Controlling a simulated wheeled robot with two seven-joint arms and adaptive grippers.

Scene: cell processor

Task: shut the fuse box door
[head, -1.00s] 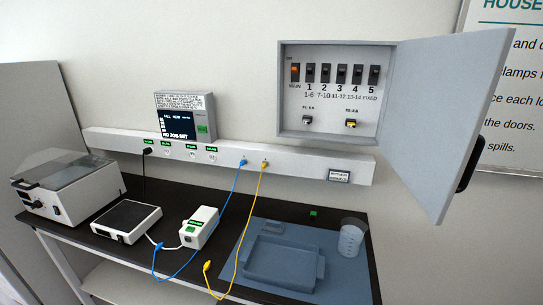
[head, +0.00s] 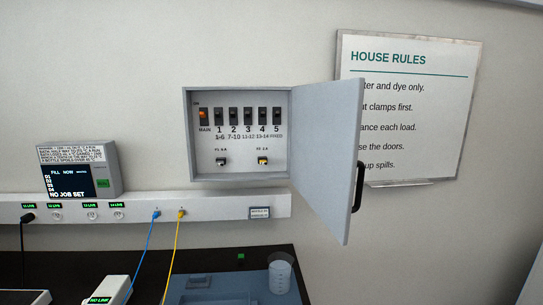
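The grey fuse box (head: 187,140) is on the wall in the middle of the head view. Its door (head: 338,150) stands wide open, hinged on the right side and swung out toward me. A black handle (head: 358,187) shows at the door's right edge. Inside the box is a row of black breakers (head: 248,117) with an orange-lit main switch (head: 203,115) at the left, and two fuse holders below. Neither of my grippers is in view.
A white trunking rail (head: 110,209) runs below the box, with blue and yellow cables plugged in. A display unit (head: 80,170) sits at left. A blue tray area and a clear beaker (head: 280,277) are on the bench below. A House Rules board (head: 405,110) hangs behind the door.

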